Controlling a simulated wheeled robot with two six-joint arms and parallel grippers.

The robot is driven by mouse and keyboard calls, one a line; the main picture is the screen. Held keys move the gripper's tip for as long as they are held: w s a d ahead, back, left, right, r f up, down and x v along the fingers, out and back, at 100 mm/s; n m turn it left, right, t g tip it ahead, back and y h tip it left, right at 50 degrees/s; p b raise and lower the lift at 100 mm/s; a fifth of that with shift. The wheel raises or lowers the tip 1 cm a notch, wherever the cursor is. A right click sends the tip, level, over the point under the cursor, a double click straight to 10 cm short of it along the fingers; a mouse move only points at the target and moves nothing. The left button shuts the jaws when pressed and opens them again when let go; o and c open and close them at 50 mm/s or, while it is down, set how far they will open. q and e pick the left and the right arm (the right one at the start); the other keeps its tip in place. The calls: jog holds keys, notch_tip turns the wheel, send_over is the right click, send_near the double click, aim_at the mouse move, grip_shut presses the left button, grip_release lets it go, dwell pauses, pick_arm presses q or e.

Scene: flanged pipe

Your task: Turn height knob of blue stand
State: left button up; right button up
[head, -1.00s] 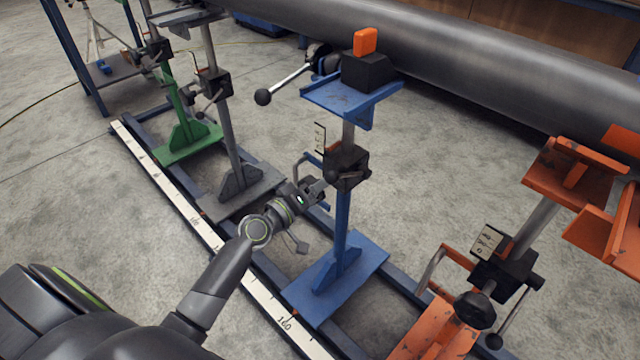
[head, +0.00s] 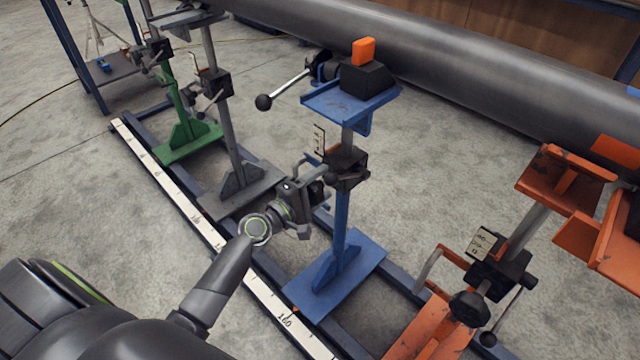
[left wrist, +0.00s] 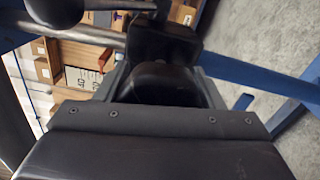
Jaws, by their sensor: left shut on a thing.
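The blue stand (head: 342,225) stands upright mid-view on a blue base plate (head: 338,278), with a black clamp block (head: 347,170) partway up its post. Its top plate (head: 345,101) carries a black block with an orange piece. My left gripper (head: 322,176) is at the left side of the clamp block. It is shut on the dark height knob (left wrist: 165,82), which shows between the jaws in the left wrist view; in the head view the gripper hides the knob. My right gripper is not in view.
A long grey pipe (head: 450,60) runs behind the stands. A lever with a ball end (head: 264,102) sticks out left of the blue stand's top. Orange stands (head: 535,200) are at the right, grey and green stands (head: 190,140) at the left. A scale rail (head: 200,217) runs along the floor.

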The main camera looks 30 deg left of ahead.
pick_arm(q)
jog(key=shift+n, duration=0.3)
dwell(0.4)
jog(key=o, duration=1)
jog(key=shift+c, duration=0.2)
jog(key=shift+s+a, duration=0.1)
